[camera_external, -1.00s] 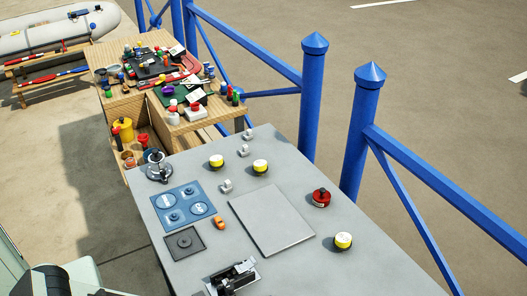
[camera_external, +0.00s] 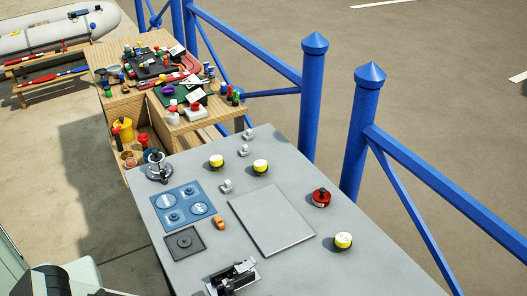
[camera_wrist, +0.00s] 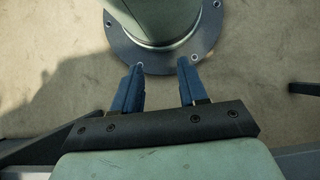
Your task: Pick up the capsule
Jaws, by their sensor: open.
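A small orange rounded piece (camera_external: 219,222) lies on the grey table, between the blue panel and the large flat grey plate. It may be the capsule; it is too small to be certain. My gripper (camera_wrist: 158,88) shows in the wrist view with its two blue fingers apart and nothing between them. It points down toward my own round base flange and bare ground. No task object shows in the wrist view. In the external view only pale and dark parts of my arm show at the lower left; the fingers cannot be made out there.
The grey table (camera_external: 330,262) holds a flat grey plate (camera_external: 272,219), a blue panel (camera_external: 182,206), a dark square plate (camera_external: 184,243), yellow-topped knobs (camera_external: 343,240), a red knob (camera_external: 321,197) and a black-silver mechanism (camera_external: 234,277). Blue railings (camera_external: 362,130) stand beyond. A cluttered wooden bench (camera_external: 112,50) stands behind.

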